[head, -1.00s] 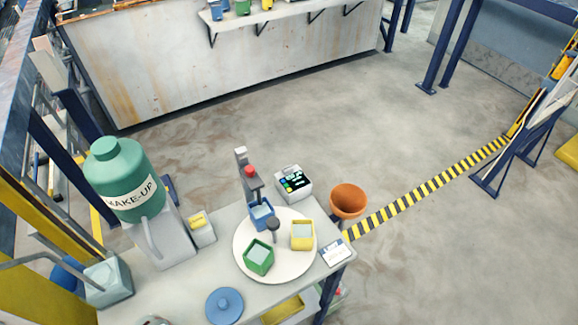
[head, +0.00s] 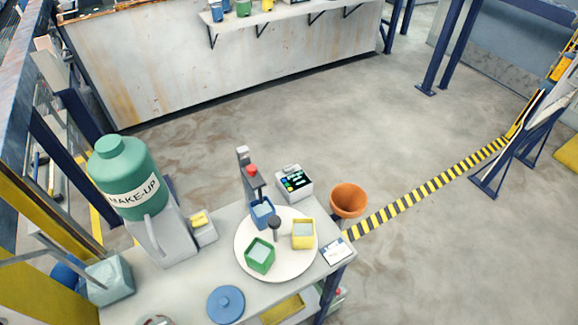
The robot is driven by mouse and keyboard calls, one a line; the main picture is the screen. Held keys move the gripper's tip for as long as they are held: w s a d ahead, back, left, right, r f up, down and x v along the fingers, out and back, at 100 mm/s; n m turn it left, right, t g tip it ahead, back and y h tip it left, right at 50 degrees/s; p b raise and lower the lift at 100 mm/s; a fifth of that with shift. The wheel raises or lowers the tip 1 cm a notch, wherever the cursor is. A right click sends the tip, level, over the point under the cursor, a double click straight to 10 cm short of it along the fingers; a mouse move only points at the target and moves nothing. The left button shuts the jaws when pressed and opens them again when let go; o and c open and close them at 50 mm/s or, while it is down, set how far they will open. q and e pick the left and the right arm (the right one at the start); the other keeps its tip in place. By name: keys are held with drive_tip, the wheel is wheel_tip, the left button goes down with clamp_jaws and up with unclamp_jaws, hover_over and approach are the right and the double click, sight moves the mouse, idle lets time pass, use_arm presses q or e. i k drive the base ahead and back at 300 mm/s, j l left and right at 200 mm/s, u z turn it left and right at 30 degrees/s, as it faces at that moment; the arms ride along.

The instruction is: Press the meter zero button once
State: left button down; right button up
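The meter (head: 294,182) is a small light-grey box with a dark, lit display. It stands at the back edge of the grey bench, behind the white round turntable. Small coloured marks show on its face, but they are too small to tell which is the zero button. Neither of my grippers shows in the head view.
The turntable (head: 250,270) carries blue, green and yellow square cups. A green MAKE-UP jug (head: 128,180), a yellow-topped block (head: 202,228) and a blue lid (head: 226,304) share the bench (head: 180,290). An orange pot (head: 348,200) is to the right. Open floor lies beyond.

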sight(288, 169)
drive_tip(key=l+u, duration=0.1)
drive_tip(key=l, duration=0.45)
drive_tip(key=l+u, duration=0.1)
drive_tip(key=l, duration=0.45)
drive_tip(key=k+l+u, duration=0.15)
drive_tip(key=l, duration=0.4)
drive_tip(key=l+u, duration=0.1)
drive_tip(key=l, duration=0.45)
drive_tip(key=k+l+u, duration=0.1)
drive_tip(key=l, duration=0.45)
